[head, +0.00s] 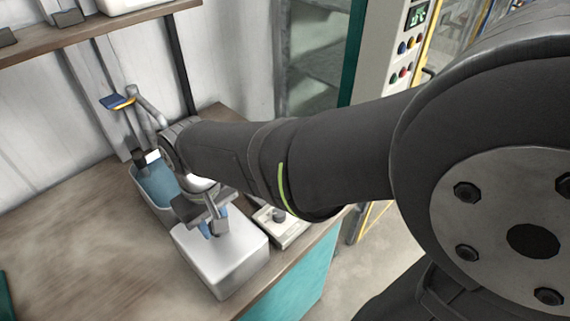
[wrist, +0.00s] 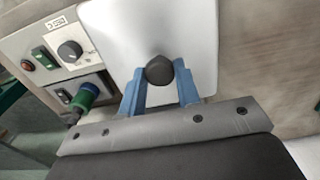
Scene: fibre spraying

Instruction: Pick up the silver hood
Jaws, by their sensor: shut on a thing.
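The silver hood (head: 222,264) is a pale, box-shaped cover with rounded edges on the wooden bench, near its right front edge. I cannot tell whether it rests fully on the bench. In the wrist view the hood (wrist: 125,30) shows its top with a dark round knob (wrist: 159,69). My gripper (head: 210,232) is above the hood and points down at its top. In the wrist view the blue fingers of my gripper (wrist: 159,80) are shut on the knob, one on each side. In the head view the fingers and wrist hide the knob.
A basin of blue water (head: 152,187) with a tap (head: 143,110) stands behind the hood. A control box (wrist: 58,58) with switches and a green connector (wrist: 88,94) is close beside the hood. A shelf (head: 60,36) hangs above. Bare bench (head: 100,250) lies to the left.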

